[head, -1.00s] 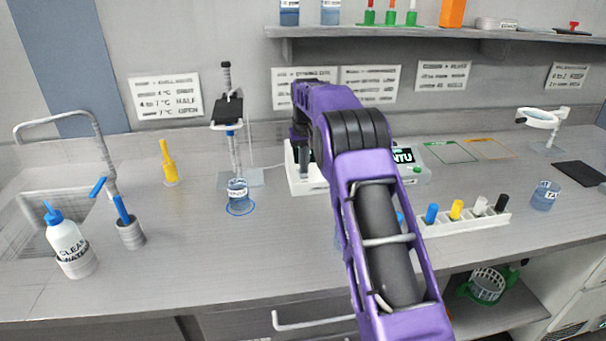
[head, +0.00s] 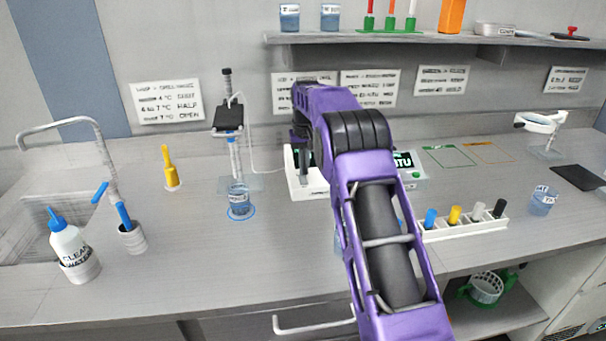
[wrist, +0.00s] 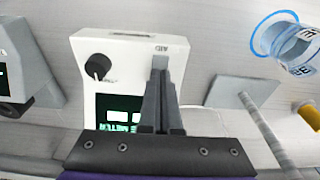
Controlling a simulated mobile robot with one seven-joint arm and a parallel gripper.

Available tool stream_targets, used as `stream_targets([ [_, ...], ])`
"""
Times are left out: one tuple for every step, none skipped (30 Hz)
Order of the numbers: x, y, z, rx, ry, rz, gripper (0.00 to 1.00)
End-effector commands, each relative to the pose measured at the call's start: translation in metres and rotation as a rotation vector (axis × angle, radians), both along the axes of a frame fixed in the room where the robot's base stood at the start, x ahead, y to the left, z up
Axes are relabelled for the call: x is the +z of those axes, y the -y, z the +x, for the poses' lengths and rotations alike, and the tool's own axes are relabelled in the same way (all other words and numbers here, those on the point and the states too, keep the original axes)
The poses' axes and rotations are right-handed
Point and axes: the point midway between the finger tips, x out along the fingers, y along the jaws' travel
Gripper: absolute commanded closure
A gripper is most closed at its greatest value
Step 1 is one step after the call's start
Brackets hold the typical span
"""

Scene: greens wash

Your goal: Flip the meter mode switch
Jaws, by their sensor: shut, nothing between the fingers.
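The white meter (wrist: 120,52) fills the upper middle of the wrist view. It has a black round knob (wrist: 97,67), a dark screen (wrist: 112,112) with green-white text, and a small label near its edge. In the head view the meter (head: 309,190) stands on the counter, partly hidden by my arm. My gripper (wrist: 160,72) is shut and empty, its fingers over the meter beside the screen, by the label. A small light-grey piece shows at the fingertips; I cannot tell whether it is the mode switch or whether they touch. My gripper also shows in the head view (head: 304,178).
A stand with a beaker (head: 239,203) is just left of the meter. A second device (head: 410,165) with a screen stands to its right, behind my arm. A rack of coloured vials (head: 465,225) lies at the front right. The counter left of the beaker is fairly open.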

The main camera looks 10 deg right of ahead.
Motion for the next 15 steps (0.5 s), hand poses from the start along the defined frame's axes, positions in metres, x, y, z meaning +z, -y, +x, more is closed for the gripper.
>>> stream_targets([
  [0.009, 0.000, 0.000, 0.000, 0.000, 0.000, 1.00],
  [0.008, 0.000, 0.000, 0.000, 0.001, 0.000, 1.00],
  [0.010, 0.000, 0.000, 0.000, 0.001, 0.000, 1.00],
  [0.013, 0.000, 0.000, 0.000, 0.001, 0.000, 1.00],
  [0.015, 0.000, 0.000, 0.000, 0.002, 0.000, 1.00],
  [0.019, 0.000, 0.001, 0.000, 0.002, 0.000, 1.00],
  [0.021, 0.000, 0.000, 0.000, 0.002, 0.000, 1.00],
  [0.023, 0.000, 0.000, 0.000, 0.001, 0.000, 1.00],
  [0.027, 0.000, 0.000, 0.000, 0.001, 0.000, 1.00],
  [0.029, 0.000, 0.000, 0.000, 0.001, 0.000, 1.00],
  [0.031, 0.000, 0.001, 0.000, 0.002, 0.000, 1.00],
  [0.034, 0.000, 0.000, 0.000, 0.002, 0.000, 1.00],
  [0.036, 0.000, 0.000, 0.000, 0.001, 0.000, 1.00],
  [0.039, 0.000, 0.000, 0.000, 0.001, 0.000, 1.00],
  [0.042, 0.000, 0.001, 0.000, 0.002, 0.000, 1.00],
])
